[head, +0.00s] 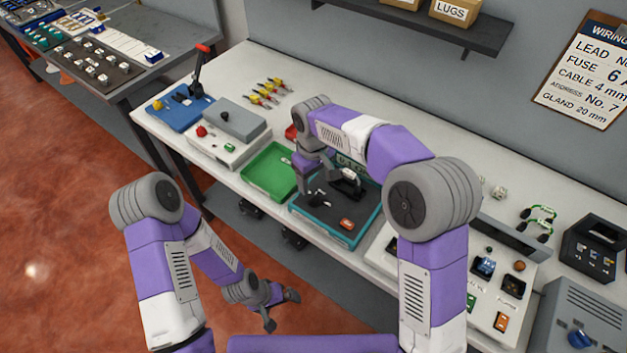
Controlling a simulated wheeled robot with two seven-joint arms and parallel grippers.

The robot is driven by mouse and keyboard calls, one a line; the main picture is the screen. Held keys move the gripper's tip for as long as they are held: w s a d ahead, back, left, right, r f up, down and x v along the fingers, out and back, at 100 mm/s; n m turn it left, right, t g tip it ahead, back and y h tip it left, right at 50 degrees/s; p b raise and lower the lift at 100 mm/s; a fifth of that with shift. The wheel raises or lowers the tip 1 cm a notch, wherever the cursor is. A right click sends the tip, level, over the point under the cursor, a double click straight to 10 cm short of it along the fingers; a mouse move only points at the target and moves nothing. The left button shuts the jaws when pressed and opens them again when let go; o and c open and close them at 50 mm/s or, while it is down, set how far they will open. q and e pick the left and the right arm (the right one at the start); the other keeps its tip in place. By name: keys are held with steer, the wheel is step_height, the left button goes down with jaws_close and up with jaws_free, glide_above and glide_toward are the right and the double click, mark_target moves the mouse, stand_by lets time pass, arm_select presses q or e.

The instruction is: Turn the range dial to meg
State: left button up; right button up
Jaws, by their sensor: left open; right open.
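A teal-edged unit with a dark face (333,222) lies near the bench's front edge. On its face are a black part with a pale top (348,181), a small white-and-dark piece (318,199) and an orange piece (346,224). I cannot tell which of these is the range dial, and no range marking is readable. My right gripper (308,186) is open and points down over the unit's left part; its arm hides the unit's back. I cannot tell if it touches anything. My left gripper (281,309) is open and empty, low in front of the bench.
A green tray (268,172) lies left of the unit, with a grey-lidded box (230,125) beyond. A white panel with switches (490,285) stands right of it, then a grey box with a blue knob (579,339). A shelf (420,27) hangs behind.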

mark_target(313, 196)
steer(key=f, duration=0.4)
steer(key=f+b, duration=0.1)
steer(key=f, duration=0.2)
steer(key=shift+s, duration=0.35)
steer(key=c, duration=1)
steer(key=shift+r+m, duration=0.1)
steer(key=shift+m, duration=0.2)
steer(key=m+p, duration=0.1)
steer(key=m, duration=0.4)
steer(key=shift+w+m, duration=0.1)
steer(key=shift+m, duration=0.2)
steer(key=m+p, duration=0.2)
steer(key=m, duration=0.3)
steer(key=shift+m, duration=0.3)
